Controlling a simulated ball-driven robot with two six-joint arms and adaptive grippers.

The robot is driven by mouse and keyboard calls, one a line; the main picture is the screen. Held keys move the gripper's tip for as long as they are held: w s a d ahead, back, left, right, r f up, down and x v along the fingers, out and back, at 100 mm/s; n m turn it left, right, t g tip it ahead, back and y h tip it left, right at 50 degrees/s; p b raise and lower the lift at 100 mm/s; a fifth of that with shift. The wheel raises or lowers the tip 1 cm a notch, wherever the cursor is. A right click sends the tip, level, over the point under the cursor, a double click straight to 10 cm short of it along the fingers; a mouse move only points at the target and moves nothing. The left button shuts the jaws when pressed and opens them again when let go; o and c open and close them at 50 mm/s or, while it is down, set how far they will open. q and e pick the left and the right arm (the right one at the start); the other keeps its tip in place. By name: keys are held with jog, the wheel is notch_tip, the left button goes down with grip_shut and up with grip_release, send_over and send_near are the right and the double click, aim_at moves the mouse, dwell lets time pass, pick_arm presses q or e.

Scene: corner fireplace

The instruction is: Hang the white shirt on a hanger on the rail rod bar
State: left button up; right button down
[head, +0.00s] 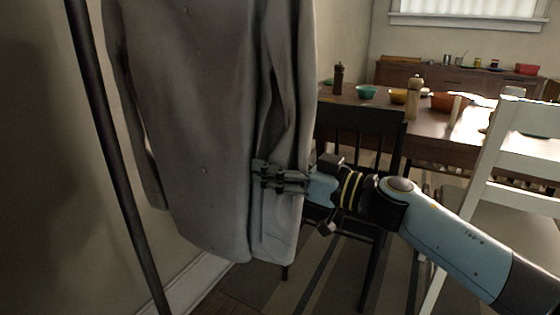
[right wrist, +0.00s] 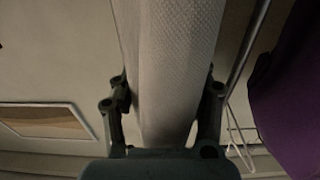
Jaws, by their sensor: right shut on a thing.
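The white shirt (head: 205,90), grey in this light, hangs down in the left half of the head view. Its top is cut off by the frame, so its hanger and what bears it are hidden. In the right wrist view a pale fold of the shirt (right wrist: 175,60) runs between the two fingers. A dark upright post (head: 105,135) stands left of the shirt; the rail bar itself is not clear. My left gripper is out of view.
A black chair (head: 360,125) and a dining table (head: 440,145) stand behind my right arm. A white chair (head: 490,150) is at the right. The right wrist view shows a purple cloth (right wrist: 290,100) and a thin white hanger (right wrist: 238,148) close by.

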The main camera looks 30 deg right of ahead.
jog(key=shift+w+a+f, duration=0.1)
jog(key=shift+w, duration=0.05)
dwell(0.4)
jog(key=shift+s+p, duration=0.2)
jog(key=shift+p, duration=0.2)
jog(key=shift+f, duration=0.1)
dwell(0.5)
jog(key=c, duration=0.5)
grip_release()
jog(key=shift+c, duration=0.2)
jog(key=shift+f, duration=0.1)
jog(key=v, duration=1.2)
